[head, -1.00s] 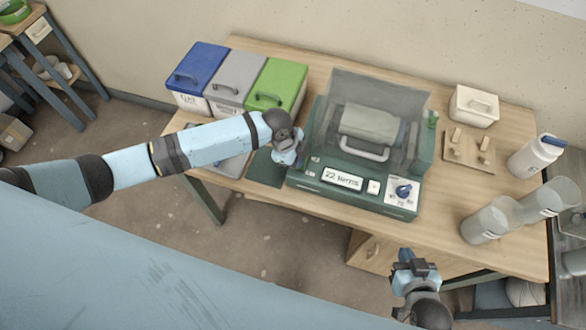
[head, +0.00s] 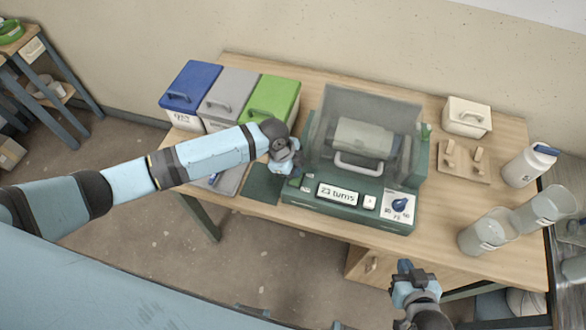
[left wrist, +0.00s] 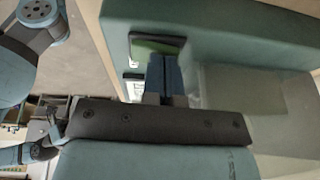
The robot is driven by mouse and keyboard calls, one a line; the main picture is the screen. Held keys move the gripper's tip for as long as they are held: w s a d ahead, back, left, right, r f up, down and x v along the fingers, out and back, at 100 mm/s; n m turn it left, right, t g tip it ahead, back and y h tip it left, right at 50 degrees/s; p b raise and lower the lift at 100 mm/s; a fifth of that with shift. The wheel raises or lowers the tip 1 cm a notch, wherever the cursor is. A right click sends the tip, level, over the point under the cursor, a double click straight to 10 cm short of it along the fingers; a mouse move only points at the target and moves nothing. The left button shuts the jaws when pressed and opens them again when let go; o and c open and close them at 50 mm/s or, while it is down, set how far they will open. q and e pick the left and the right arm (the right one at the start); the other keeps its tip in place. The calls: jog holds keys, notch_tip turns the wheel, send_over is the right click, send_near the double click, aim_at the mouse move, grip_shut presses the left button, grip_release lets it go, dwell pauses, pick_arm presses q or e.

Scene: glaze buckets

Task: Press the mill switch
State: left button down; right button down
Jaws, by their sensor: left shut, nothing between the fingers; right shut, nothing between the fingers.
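The mill (head: 340,212) is a green box under a clear hood on the wooden table, with a drum inside. Its front display (head: 338,194) reads "23 turns". My left gripper (head: 291,172) is shut at the mill's front left corner. In the left wrist view its blue fingertips (left wrist: 164,58) reach the green mill switch (left wrist: 158,46) in a dark frame and partly cover it; I cannot tell whether they touch it. In the head view the gripper mostly hides the switch. My right gripper (head: 406,267) is shut and empty in front of the table.
Blue (head: 192,92), grey (head: 228,98) and green (head: 271,105) lidded bins stand left of the mill. A knob (head: 400,204) sits on the mill's front right.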

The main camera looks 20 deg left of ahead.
pick_arm(q)
jog(key=r+p, duration=0.4)
jog(key=r, duration=0.1)
jog(key=shift+s+p, duration=0.25)
jog(key=shift+p, duration=0.15)
jog(key=s+b+v, duration=0.2)
jog(key=v, duration=0.7)
jog(key=shift+a+b, duration=0.2)
jog(key=shift+b, duration=0.15)
jog(key=shift+f, duration=0.2)
